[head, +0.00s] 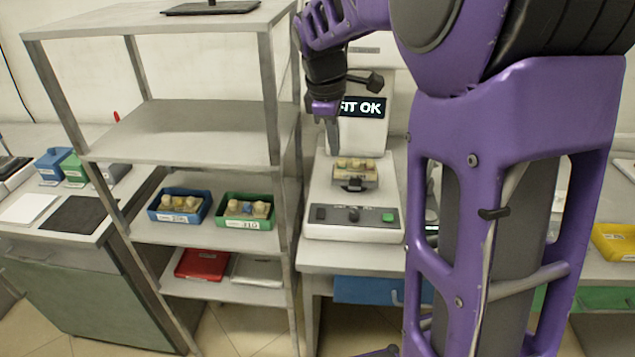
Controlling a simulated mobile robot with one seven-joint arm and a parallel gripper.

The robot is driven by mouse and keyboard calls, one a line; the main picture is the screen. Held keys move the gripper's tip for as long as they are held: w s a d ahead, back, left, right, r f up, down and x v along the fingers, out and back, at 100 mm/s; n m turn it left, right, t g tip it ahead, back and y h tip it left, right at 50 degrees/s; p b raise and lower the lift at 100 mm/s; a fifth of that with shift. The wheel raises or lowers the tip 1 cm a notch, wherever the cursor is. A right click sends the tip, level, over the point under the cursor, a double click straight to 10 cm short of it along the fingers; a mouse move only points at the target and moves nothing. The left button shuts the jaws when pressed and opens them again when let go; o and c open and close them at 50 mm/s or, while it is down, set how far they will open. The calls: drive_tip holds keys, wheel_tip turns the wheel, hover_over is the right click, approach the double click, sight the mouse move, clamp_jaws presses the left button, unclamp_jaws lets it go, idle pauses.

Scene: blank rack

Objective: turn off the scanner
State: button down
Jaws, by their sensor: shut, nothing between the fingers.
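The scanner (315,205) stands on a bench right of the rack. Its screen (365,107) is lit and reads "FIT OK", with the left end of the text hidden by my gripper. Its front panel carries a dark square switch (320,213), a dark knob (354,214) and a lit green button (388,217). A tan dental model (355,170) sits on its platform in a dark holder. My gripper (324,112) is shut and empty. It hangs in front of the screen's left edge, above the front panel and apart from it.
A grey rack (190,130) stands left of the scanner, holding a blue tray (160,216) and a green tray (222,222) of models. A red case (202,264) lies on its lower shelf. My purple arm hides the bench to the right. A yellow tray (614,240) shows at far right.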

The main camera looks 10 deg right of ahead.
sight(323, 210)
drive_tip(key=shift+s+a+f+n+y, duration=0.1)
drive_tip(key=shift+a+f+n+y, duration=0.3)
drive_tip(key=shift+a+f, duration=0.35)
drive_tip(key=shift+a+f+n+y, duration=0.3)
drive_tip(key=shift+a+f+n, duration=0.2)
drive_tip(key=shift+f, duration=0.3)
drive_tip(key=shift+f, duration=0.1)
drive_tip(key=f+b, duration=0.1)
drive_tip(key=f, duration=0.3)
drive_tip(key=w+f, duration=0.1)
drive_tip(key=f, duration=0.4)
drive_tip(key=w+f+b, duration=0.1)
drive_tip(key=f, duration=0.3)
drive_tip(key=shift+d+f+b, duration=0.35)
drive_tip(key=shift+w+r+p, duration=0.1)
drive_tip(key=shift+p, duration=0.35)
